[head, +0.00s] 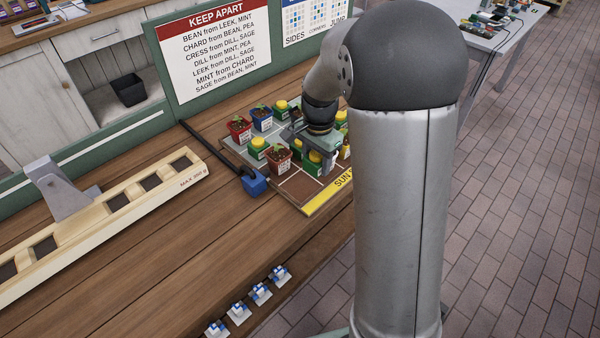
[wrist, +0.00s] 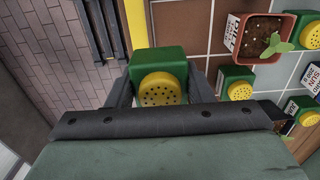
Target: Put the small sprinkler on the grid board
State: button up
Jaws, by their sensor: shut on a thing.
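My gripper (wrist: 160,72) is shut on a small sprinkler (wrist: 158,92), a green block with a yellow, holed round cap. Its fingers sit on either side of the green body. In the head view my gripper (head: 318,160) is over the front part of the grid board (head: 299,187), close to its yellow SUN strip (head: 342,182). The held sprinkler shows in the wrist view near that strip and a bare brown square (wrist: 182,32). I cannot tell whether its base touches the board. Other green sprinklers (wrist: 237,84) with yellow caps stand on the board.
Potted seedlings in red (head: 239,128) and blue (head: 262,119) pots crowd the board's back and left. A blue block (head: 254,184) on a black rod lies left of it. Several blue-white clips (head: 261,293) line the front edge.

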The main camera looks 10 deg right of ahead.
send_over(301, 186)
jog(key=f, duration=0.4)
jog(key=shift+d+f, duration=0.2)
jog(key=shift+f, duration=0.05)
jog(key=shift+w+a+f, duration=0.1)
jog(key=shift+a+f, duration=0.1)
jog(key=shift+f, duration=1.6)
jog(key=shift+f, duration=0.1)
jog(key=o, duration=0.7)
jog(key=shift+f, duration=0.1)
jog(key=shift+o, duration=0.4)
jog(key=shift+r, duration=0.2)
